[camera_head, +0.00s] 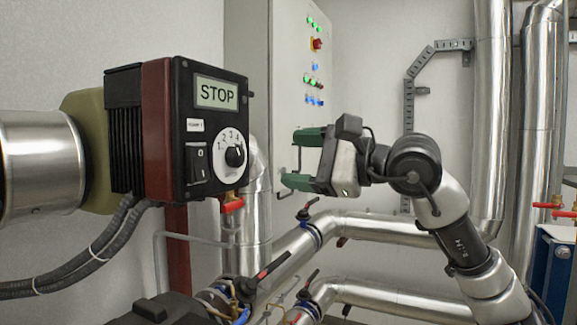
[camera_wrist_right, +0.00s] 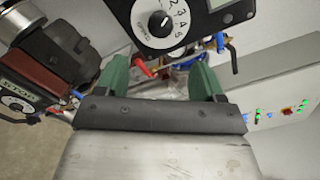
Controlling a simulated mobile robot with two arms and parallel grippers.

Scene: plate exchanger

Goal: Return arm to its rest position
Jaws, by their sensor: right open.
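My right arm (camera_head: 470,245) comes up from the lower right and is bent at the elbow. My right gripper (camera_head: 295,158) has green fingers that are apart and empty. It points left toward the black control box (camera_head: 213,130), with a gap between them in the picture. The box has a display (camera_head: 216,93) reading STOP, a numbered dial (camera_head: 235,155) and a rocker switch (camera_head: 197,164). In the right wrist view, the open fingers (camera_wrist_right: 160,78) have the dial (camera_wrist_right: 160,23) beyond them. My left gripper is out of view.
A tall cabinet (camera_head: 285,75) with lit green and blue lamps and a red knob stands behind the gripper. Silver pipes (camera_head: 365,228) with red-handled valves run below. A second dial unit (camera_wrist_right: 20,105) shows at the left of the wrist view. Grey hoses (camera_head: 85,265) hang at the left.

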